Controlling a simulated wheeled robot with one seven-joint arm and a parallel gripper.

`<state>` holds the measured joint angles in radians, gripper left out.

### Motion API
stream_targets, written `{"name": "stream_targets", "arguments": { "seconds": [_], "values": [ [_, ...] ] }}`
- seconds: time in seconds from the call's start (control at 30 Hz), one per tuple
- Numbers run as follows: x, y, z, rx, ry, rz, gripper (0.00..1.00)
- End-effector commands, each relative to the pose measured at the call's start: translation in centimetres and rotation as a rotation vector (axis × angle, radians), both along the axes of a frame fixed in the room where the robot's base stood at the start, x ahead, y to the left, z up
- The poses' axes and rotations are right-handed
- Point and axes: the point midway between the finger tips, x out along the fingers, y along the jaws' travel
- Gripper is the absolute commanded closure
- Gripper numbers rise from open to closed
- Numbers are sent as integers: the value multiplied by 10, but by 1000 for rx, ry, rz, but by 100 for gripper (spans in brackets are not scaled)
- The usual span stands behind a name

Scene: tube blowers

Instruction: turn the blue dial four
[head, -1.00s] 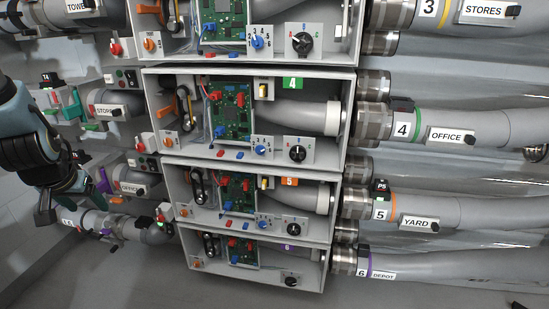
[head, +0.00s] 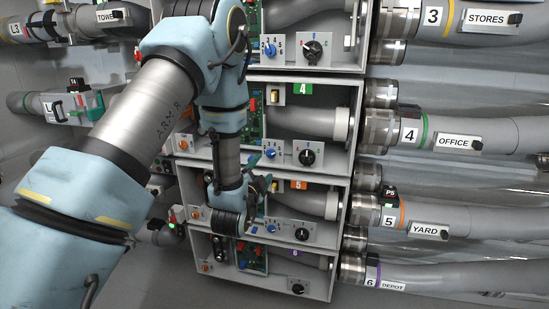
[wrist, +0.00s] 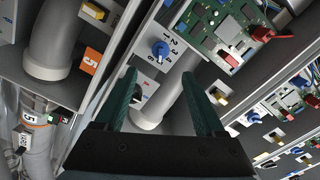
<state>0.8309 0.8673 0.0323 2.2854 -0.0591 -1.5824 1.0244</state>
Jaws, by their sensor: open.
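The blue dial of box 4 (head: 270,153) sits on a pale numbered panel, left of a black dial (head: 306,157), under the green 4 tag (head: 302,89). In the wrist view the blue dial (wrist: 160,48) lies ahead of and between my fingertips, with printed numbers beside it. The black dial (wrist: 140,92) is partly hidden by my left finger. My gripper (head: 262,174) is open and empty, just below the blue dial in the head view. Its two teal fingers (wrist: 159,76) are spread and appear apart from the dial. The dial's exact setting is too small to tell.
Box 5, with its orange tag (head: 299,184) and own blue dial (head: 270,228), is directly below. Box 3's blue dial (head: 269,47) is above. Shelf walls separate the boxes. A grey tube (head: 310,121) and a circuit board (wrist: 226,35) are close by.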

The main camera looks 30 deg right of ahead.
Motion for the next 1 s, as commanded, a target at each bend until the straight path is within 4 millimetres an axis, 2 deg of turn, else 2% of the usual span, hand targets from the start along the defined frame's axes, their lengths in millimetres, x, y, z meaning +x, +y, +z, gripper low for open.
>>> {"name": "stream_targets", "arguments": {
  "seconds": [0.3,0.5,0.93,1.0],
  "values": [
    [43,-39,3,-2,1,1,29],
    [63,-58,2,-1,3,0,29],
    [70,-65,0,0,3,1,29],
    [70,-65,0,0,3,1,35]
  ]
}}
